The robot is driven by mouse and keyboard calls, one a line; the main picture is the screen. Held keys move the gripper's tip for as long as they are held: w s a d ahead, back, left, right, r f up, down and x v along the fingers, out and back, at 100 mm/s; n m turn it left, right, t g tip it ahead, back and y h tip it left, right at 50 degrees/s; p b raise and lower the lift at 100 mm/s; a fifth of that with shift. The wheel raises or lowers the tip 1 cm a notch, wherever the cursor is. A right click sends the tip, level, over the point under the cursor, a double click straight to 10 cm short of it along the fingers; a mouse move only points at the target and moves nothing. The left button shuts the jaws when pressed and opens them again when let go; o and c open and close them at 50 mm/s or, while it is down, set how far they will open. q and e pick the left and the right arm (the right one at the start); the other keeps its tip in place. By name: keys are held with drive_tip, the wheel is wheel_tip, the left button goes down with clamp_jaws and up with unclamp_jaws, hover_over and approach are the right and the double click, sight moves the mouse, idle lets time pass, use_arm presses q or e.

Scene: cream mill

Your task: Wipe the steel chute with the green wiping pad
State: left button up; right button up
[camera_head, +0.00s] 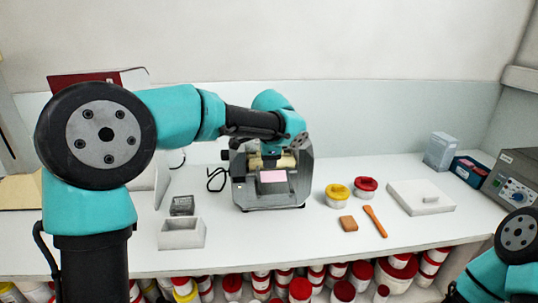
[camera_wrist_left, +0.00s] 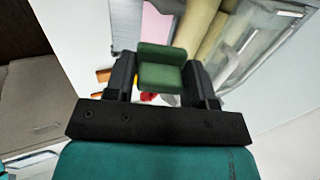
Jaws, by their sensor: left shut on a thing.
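My left gripper (camera_head: 272,158) is at the front of the mill (camera_head: 240,180) and is small and partly hidden in the head view. In the left wrist view my left gripper (camera_wrist_left: 161,85) is shut on the green wiping pad (camera_wrist_left: 162,68), an L-shaped block between its two fingers. The steel chute (camera_head: 273,190) slopes out of the mill's front, with a pink patch (camera_head: 273,176) on it below the gripper. In the wrist view the pink patch (camera_wrist_left: 168,5) shows beyond the pad. I cannot tell whether the pad touches the chute. My right gripper is out of view.
A white slab (camera_head: 420,198) lies further right. An open grey box (camera_head: 181,233) stands left. Several tubs fill the shelf below.

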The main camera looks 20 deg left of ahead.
sight(268, 181)
use_arm(q)
drive_tip(key=shift+x, duration=3.5)
drive_tip(key=shift+f, duration=0.2)
drive_tip(key=shift+s+d+f, duration=0.3)
drive_tip(key=shift+s, duration=0.35)
drive_tip(key=shift+s+d+f, duration=0.25)
drive_tip(key=shift+s+f, duration=0.05)
drive_tip(key=shift+s, duration=0.3)
drive_tip(key=shift+s+d+f, duration=0.3)
drive_tip(key=shift+s, duration=0.35)
drive_tip(key=shift+w+a+f, duration=0.1)
drive_tip(key=shift+w+f, duration=0.1)
drive_tip(key=shift+f, duration=0.25)
drive_tip(key=shift+w+a+r, duration=0.2)
drive_tip(key=shift+w+r, duration=0.1)
drive_tip(key=shift+w, duration=0.15)
drive_tip(key=shift+w+a+r, duration=0.2)
drive_tip(key=shift+w+r, duration=0.1)
drive_tip(key=shift+w, duration=0.2)
